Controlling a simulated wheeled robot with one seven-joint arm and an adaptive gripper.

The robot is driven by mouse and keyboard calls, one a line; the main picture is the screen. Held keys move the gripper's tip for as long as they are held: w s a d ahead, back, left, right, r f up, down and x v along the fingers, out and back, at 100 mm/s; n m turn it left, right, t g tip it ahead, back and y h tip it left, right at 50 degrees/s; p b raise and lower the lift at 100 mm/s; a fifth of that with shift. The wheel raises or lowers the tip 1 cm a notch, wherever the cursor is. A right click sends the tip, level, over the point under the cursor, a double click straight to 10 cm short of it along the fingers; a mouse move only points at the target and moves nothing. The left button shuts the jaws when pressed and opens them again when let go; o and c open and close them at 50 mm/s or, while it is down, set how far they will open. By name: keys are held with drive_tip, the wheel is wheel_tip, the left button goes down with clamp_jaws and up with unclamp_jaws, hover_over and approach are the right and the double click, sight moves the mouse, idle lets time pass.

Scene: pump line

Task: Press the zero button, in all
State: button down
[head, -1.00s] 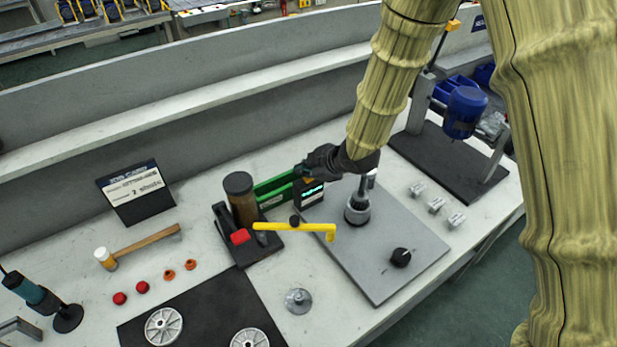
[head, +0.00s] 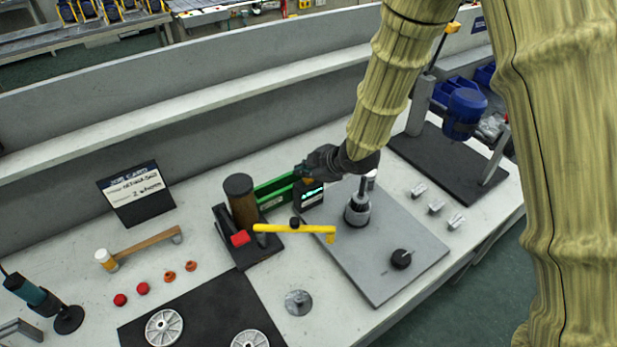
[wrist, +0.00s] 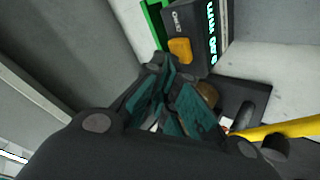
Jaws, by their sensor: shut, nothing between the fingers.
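A dark gauge box (head: 310,193) with a lit cyan display sits on a green bar (head: 275,190) on the bench. In the wrist view the box (wrist: 190,22) shows at the top, with an orange button (wrist: 180,50) below white lettering that looks like "ZERO", upside down. My gripper (head: 306,172) is at the box's back edge in the head view. In the wrist view my gripper (wrist: 158,66) is shut and empty, its teal fingers together and their tips right beside the button. I cannot tell whether they touch it.
A yellow lever (head: 290,228) with a black knob stands in front of the box, by a brown cylinder (head: 240,200). A grey plate (head: 390,265) with a metal fitting (head: 357,210) lies to the right. A placard (head: 137,193) stands at the left. The back wall rises close behind.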

sight(306, 180)
drive_tip(key=shift+r, duration=0.45)
drive_tip(key=shift+r, duration=0.1)
drive_tip(key=shift+r+p, duration=2)
drive_tip(key=shift+r, duration=0.4)
